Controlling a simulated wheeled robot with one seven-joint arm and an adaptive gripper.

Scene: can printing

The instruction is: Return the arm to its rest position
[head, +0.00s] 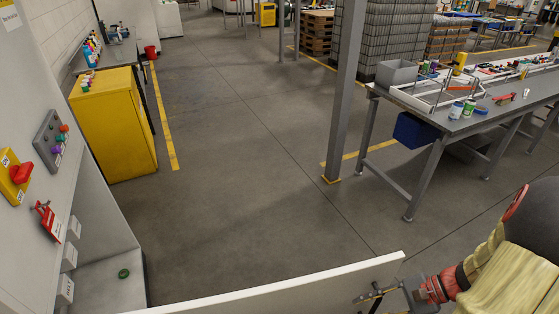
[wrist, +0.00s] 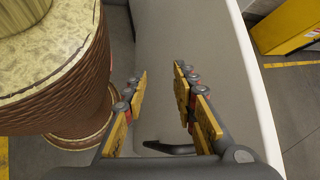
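My gripper (wrist: 160,80) shows in the wrist view with its two yellow-padded fingers apart and nothing held between them. A pale door panel (wrist: 205,45) lies beyond the fingers, and a dark curved handle (wrist: 170,148) shows low between them, partly hidden by the gripper body. In the head view my gripper (head: 372,295) is at the bottom right, by the free end of the open white door (head: 300,290). Whether it touches the door or handle I cannot tell. My arm comes in from the right edge.
A workbench (head: 450,122) and post (head: 347,90) stand right. The middle floor is clear.

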